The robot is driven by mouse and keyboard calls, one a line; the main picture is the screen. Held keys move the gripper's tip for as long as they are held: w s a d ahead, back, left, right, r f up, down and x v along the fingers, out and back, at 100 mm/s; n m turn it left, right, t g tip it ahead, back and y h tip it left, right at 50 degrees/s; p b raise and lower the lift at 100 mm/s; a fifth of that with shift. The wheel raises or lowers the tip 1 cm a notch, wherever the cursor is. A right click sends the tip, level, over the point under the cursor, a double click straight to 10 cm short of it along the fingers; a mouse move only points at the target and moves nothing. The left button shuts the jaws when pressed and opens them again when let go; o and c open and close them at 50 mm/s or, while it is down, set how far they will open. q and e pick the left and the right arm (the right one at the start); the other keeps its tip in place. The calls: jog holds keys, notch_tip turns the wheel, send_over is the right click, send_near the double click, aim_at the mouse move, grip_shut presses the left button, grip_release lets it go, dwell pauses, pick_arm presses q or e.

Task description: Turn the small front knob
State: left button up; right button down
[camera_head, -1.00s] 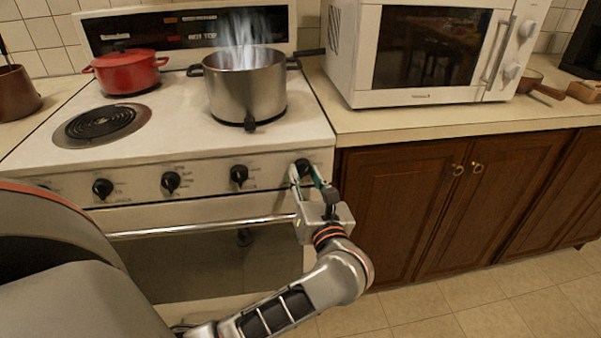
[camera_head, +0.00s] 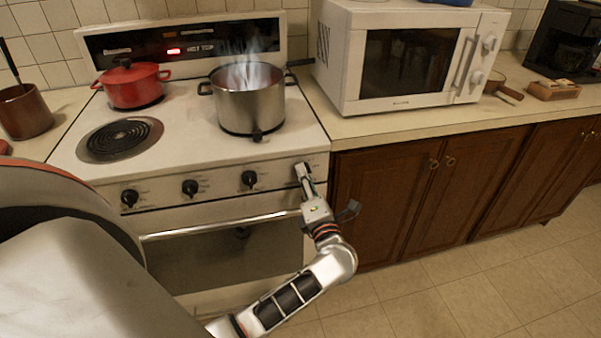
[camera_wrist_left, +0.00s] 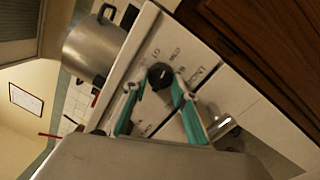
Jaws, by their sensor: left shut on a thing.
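The small front knob is the black, round, rightmost one on the stove's front panel. In the left wrist view, the knob (camera_wrist_left: 160,76) sits between the tips of my teal-padded fingers, with printed labels around it. My left gripper (camera_head: 304,176) reaches up to the panel's right end in the head view and is shut on the knob; it also shows in the left wrist view (camera_wrist_left: 158,90). In the head view the fingers mostly hide this knob. My right gripper is not in view.
A steaming steel pot (camera_head: 248,100) and a red pot (camera_head: 132,85) stand on the white stove (camera_head: 185,140). Other black knobs, including a neighbouring one (camera_head: 249,179), line the panel. The oven handle (camera_head: 215,227) runs below. A microwave (camera_head: 345,75) stands on the right counter.

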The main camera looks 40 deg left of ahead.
pick_arm(q)
jog(key=m+p, duration=0.6)
jog(key=m+t+h+p, duration=0.1)
jog(key=m+p, duration=0.5)
jog(key=shift+s, duration=0.15)
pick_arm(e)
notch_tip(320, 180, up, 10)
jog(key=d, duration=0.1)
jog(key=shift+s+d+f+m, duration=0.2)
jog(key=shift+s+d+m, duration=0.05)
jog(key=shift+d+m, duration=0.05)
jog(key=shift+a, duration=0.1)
pick_arm(q)
jog(key=o, duration=1.1)
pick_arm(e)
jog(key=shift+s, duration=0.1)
